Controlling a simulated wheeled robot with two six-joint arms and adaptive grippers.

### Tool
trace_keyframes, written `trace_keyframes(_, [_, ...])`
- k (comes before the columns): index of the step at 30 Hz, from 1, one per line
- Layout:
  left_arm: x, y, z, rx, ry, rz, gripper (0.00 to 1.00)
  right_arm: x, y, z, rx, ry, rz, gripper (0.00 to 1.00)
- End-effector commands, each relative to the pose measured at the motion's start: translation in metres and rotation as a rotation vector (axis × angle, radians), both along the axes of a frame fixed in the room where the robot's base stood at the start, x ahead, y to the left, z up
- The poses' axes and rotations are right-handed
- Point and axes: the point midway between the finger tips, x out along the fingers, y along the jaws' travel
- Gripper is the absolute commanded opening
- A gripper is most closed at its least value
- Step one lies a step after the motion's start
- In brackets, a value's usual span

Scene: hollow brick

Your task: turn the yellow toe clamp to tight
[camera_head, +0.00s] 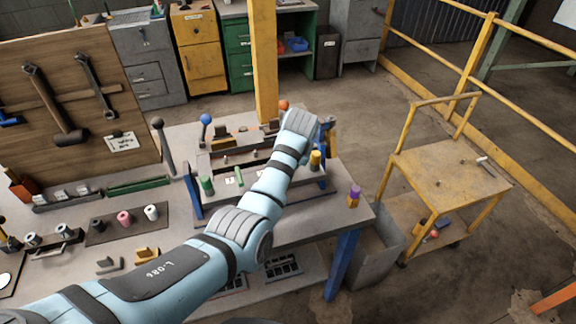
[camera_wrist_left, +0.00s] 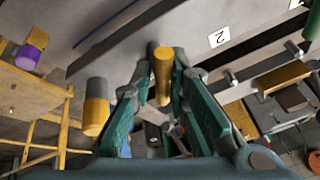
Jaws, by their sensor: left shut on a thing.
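My left gripper (camera_wrist_left: 160,95) is shut on a yellow rod-like handle (camera_wrist_left: 163,75), which stands between its two green-sided fingers. The far end of the handle meets a dark part at the edge of the grey fixture (camera_wrist_left: 190,50); whether it is turned loose or tight cannot be told. In the head view my left arm reaches over the right part of the fixture (camera_head: 232,187), and the wrist hides the held handle and most of the gripper. A yellow-and-grey cylinder (camera_wrist_left: 96,108) is beside the gripper; it also shows in the head view (camera_head: 315,160). My right gripper is not in view.
A purple-topped cylinder (camera_head: 354,195) stands near the bench's right corner. Levers with a blue ball (camera_head: 205,118) and an orange ball (camera_head: 283,105) rise behind the fixture. A green-topped cylinder (camera_head: 206,184) is at its left. A yellow cart (camera_head: 450,175) stands right of the bench.

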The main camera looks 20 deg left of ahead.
Motion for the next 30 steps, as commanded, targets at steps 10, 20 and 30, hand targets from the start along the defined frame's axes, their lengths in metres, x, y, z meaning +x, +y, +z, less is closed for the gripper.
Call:
trace_keyframes(10, [0.001,0.002,-0.004,0.003,-0.004,0.298,0.00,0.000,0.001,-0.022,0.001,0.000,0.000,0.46])
trace_keyframes(20, [0.001,0.003,-0.004,0.003,-0.002,0.468,0.00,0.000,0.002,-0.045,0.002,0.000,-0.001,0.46])
trace_keyframes(30, [-0.001,0.003,-0.003,0.003,0.003,0.513,0.00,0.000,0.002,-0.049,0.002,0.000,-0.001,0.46])
